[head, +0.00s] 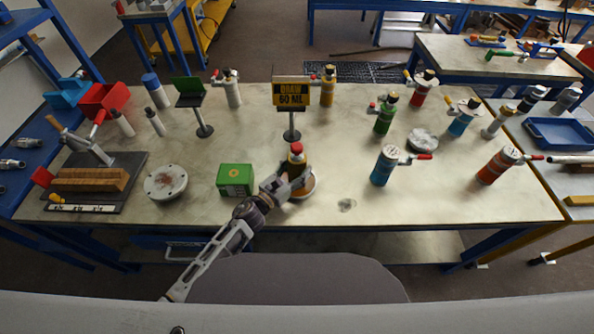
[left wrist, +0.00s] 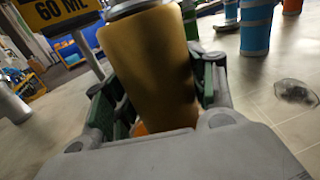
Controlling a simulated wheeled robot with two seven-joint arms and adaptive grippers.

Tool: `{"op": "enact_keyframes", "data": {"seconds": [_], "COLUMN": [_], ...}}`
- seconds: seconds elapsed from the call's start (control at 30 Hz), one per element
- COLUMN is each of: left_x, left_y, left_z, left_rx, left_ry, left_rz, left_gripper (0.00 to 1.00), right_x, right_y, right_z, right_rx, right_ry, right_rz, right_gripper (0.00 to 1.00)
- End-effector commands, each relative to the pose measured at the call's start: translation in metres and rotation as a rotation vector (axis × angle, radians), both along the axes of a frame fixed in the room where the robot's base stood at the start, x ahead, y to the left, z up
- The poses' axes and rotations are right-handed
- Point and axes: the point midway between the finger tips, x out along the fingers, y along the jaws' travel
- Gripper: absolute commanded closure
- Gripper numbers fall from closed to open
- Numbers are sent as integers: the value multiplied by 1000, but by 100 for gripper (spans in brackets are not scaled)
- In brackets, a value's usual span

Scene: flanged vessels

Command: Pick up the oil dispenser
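The oil dispenser looks like an amber-yellow cylinder with a red cap (head: 297,148). It is upright near the front middle of the table, over or on a pale round disc (head: 304,191); I cannot tell if it touches it. My left gripper (head: 290,182) comes in from the front left, around its lower part. In the left wrist view the amber body (left wrist: 150,70) fills the space between the green finger pads (left wrist: 160,95), which look to lie against both sides. Its top is cut off there. My right gripper is not in view.
The "DRAW 60 ML" sign (head: 291,93) stands just behind. A green box (head: 235,179) is close on the left, a blue bottle (head: 384,166) on the right. Another yellow bottle (head: 327,88) stands farther back. The tabletop right of the dispenser is mostly clear.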

Motion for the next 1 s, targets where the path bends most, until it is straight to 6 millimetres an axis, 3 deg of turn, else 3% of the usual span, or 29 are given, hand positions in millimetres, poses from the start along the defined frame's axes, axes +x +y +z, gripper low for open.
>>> {"op": "enact_keyframes", "data": {"seconds": [0.03,0.23,0.67,1.0], "left_x": [0,0,1,1], "left_y": [0,0,0,0], "left_z": [0,0,6,36], "left_rx": [0,0,0,1], "left_ry": [0,0,-2,-5], "left_rz": [0,0,0,-2], "left_gripper": [55,81,82,82], "right_x": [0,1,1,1], "right_y": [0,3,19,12], "right_z": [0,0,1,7], "right_rx": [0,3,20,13], "right_ry": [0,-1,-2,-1], "right_rz": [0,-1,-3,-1], "right_gripper": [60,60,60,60]}}
